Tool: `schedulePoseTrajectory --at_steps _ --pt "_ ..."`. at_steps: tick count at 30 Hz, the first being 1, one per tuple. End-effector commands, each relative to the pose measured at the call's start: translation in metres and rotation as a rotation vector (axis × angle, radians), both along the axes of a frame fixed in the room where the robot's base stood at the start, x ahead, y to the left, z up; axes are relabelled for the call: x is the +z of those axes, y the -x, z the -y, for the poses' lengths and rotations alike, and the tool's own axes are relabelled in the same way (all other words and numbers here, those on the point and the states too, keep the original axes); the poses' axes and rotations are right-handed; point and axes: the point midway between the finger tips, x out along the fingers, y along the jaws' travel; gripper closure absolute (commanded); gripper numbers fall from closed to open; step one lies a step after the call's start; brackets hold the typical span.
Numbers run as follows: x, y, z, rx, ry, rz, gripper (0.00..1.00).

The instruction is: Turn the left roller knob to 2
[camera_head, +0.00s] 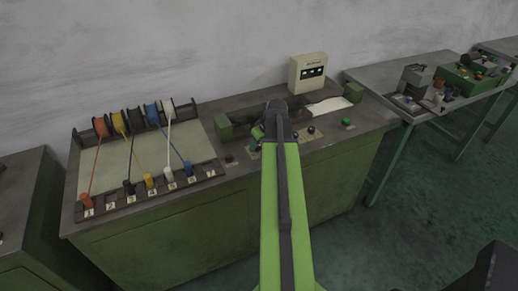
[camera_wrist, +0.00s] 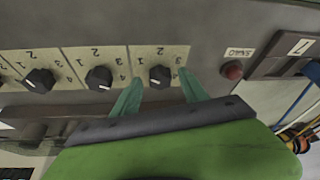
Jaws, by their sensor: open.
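A 2 is printed above this knob in the picture. My arm hides this knob in the head view.
A red button (camera_wrist: 232,70) is beside the left knob. The green bench (camera_head: 130,247) carries a spool rack (camera_head: 130,121) with coloured cords at left, a cream box (camera_head: 308,72) at the back and a green button (camera_head: 347,122) at right. Another table (camera_head: 430,75) stands farther right.

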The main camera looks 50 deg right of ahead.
Motion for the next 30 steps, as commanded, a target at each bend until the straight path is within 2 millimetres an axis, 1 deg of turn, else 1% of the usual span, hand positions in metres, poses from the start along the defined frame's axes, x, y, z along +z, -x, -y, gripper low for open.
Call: schedulePoseTrajectory --at_steps 3,12,15,24,30 --pt "0.0013 0.0002 -0.0001 0.000 0.000 0.000 0.50" --pt "0.0012 0.0004 -0.0001 0.000 0.000 0.000 0.89" --pt "0.0012 0.0004 -0.0001 0.000 0.000 0.000 1.00" --pt "0.0010 0.0005 -0.0009 -0.018 0.000 -0.001 1.00" --pt "0.0010 0.0006 -0.0024 -0.103 0.000 -0.001 1.00"
